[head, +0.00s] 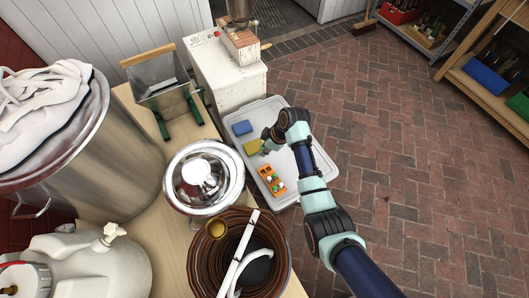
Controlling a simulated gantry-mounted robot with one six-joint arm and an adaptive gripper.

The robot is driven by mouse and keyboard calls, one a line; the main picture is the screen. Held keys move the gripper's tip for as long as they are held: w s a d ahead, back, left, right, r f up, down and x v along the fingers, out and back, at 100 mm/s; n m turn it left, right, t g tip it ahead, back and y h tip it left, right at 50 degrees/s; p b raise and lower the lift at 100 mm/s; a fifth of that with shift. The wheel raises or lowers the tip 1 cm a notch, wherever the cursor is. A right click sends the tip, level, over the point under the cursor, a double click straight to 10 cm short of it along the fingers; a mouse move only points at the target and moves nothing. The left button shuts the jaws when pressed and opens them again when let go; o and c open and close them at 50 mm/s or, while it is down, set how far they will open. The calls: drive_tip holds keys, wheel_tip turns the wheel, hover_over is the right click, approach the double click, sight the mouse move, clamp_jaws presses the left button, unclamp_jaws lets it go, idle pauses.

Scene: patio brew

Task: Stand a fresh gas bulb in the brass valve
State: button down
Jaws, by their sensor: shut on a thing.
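My gripper (266,143) is over the pale grey tray, beside the yellow block. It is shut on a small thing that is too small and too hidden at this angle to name. An orange rack (267,177) lies in the tray nearer the camera, with several small white, green and red items in or on it. These may be gas bulbs, but they are too small to be sure. A round brass-coloured piece (216,228) sits at the rim of the brown coil. I cannot tell whether it is the brass valve.
A lidded steel pot (203,178), a brown coil (205,270), a metal hopper (165,88) and a white cabinet (228,77) crowd the left. Open brick floor (400,150) lies right.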

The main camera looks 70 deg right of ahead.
drive_tip(key=shift+r+p, duration=2.65)
drive_tip(key=shift+r, duration=0.45)
drive_tip(key=shift+f, duration=0.1)
drive_tip(key=shift+a, duration=0.1)
drive_tip(key=s+a+r+m+h, duration=0.1)
drive_tip(key=a+r+m, duration=0.3)
drive_tip(key=a, duration=0.3)
drive_tip(key=s+a+r+m+h, duration=0.2)
drive_tip(key=a+r+m, duration=0.2)
drive_tip(key=a+m, duration=0.1)
drive_tip(key=shift+a+r+m+g+h, duration=0.15)
drive_tip(key=shift+a+m+g+h, duration=0.2)
drive_tip(key=shift+a, duration=0.5)
